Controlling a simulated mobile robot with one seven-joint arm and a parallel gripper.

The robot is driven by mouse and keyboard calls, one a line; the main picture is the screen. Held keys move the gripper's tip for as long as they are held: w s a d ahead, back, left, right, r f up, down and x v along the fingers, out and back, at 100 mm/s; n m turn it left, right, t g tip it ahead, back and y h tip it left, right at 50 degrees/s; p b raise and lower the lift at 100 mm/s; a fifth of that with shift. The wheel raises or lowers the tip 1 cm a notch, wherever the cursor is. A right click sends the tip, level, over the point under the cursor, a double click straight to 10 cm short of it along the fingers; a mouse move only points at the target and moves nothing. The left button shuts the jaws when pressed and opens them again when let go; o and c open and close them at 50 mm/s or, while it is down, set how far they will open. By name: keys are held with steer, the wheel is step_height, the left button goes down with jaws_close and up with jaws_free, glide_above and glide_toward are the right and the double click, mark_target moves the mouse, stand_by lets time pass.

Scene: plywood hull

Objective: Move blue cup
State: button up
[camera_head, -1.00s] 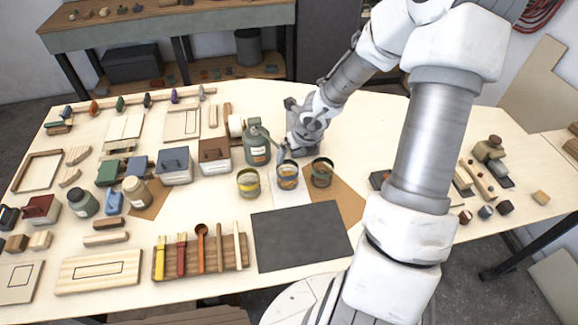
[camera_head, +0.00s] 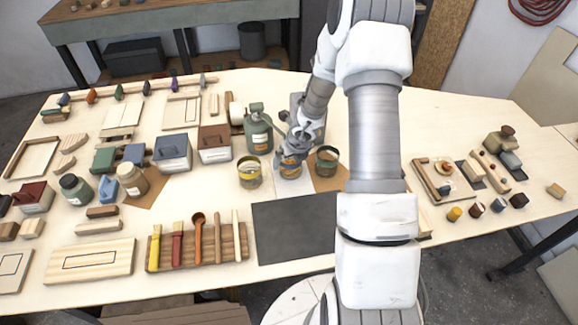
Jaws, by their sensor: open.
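Three cup-like tins stand in a row near the table's middle. The middle tin (camera_head: 290,170), blue-tinged with an orange band, stands on a white sheet and is the likely blue cup. My gripper (camera_head: 287,157) is open and points down over its far side. The gripper hides part of its rim; I cannot tell whether they touch. A tin with a yellow band (camera_head: 249,175) is to the left, and a dark green tin (camera_head: 326,160) is to the right.
A green bottle (camera_head: 258,130) stands close behind on the left. A dark mat (camera_head: 302,230) lies in front. A brush tray (camera_head: 198,248) is at front left. Blocks and boxes crowd the left. My arm hides part of the table right of the tins.

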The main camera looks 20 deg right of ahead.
steer(key=shift+x, duration=1.1)
steer(key=c, duration=1.2)
steer(key=shift+s, duration=0.1)
steer(key=shift+s, duration=0.1)
